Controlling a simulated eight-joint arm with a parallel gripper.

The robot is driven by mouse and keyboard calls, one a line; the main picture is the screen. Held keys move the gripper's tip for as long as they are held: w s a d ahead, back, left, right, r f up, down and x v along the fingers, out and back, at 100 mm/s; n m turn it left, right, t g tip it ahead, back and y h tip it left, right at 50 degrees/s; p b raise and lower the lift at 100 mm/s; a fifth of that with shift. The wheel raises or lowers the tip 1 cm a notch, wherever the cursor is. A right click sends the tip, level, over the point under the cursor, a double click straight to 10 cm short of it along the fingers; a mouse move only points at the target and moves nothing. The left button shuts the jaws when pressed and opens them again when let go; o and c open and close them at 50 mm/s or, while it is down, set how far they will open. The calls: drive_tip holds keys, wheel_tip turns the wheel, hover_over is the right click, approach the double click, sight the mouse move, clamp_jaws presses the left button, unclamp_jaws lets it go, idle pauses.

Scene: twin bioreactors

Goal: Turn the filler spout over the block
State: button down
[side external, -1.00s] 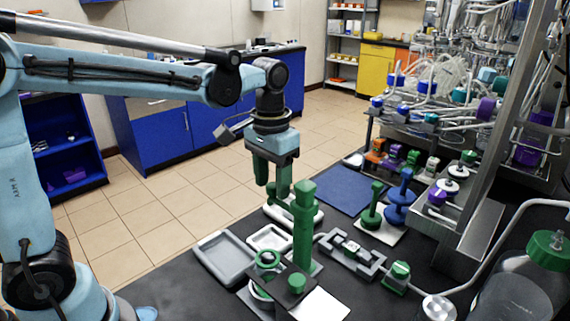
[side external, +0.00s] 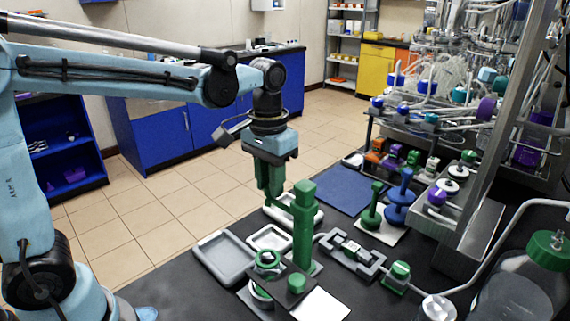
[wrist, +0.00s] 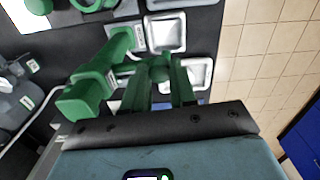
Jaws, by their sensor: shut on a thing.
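The green filler (side external: 304,228) stands upright as a tall post with a squarish head on the black bench. In the wrist view its green head and body (wrist: 88,92) lie left of the fingers. My gripper (side external: 275,195) points down just left of the filler's upper part. In the wrist view my gripper (wrist: 160,75) is shut on a green, knob-like part between its fingers, which looks like the filler's handle.
Grey trays (side external: 224,256) lie further left. Green and blue stands (side external: 400,200), a grey fixture (side external: 352,253) and a bottle (side external: 515,285) are to the right. The blue mat (side external: 343,190) is bare.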

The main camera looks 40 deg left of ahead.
drive_tip(key=shift+s+d+n, duration=1.3)
drive_tip(key=shift+d+n, duration=0.1)
drive_tip(key=shift+n, duration=1.5)
drive_tip(key=shift+s+d+n, duration=1.25)
drive_tip(key=shift+d+n, duration=0.1)
drive_tip(key=shift+n, duration=1.55)
drive_tip(key=shift+s+d+n, duration=1.3)
drive_tip(key=shift+d+n, duration=0.1)
drive_tip(key=shift+n, duration=1.5)
drive_tip(key=c, duration=0.9)
unclamp_jaws()
wheel_tip(320, 180, up, 12)
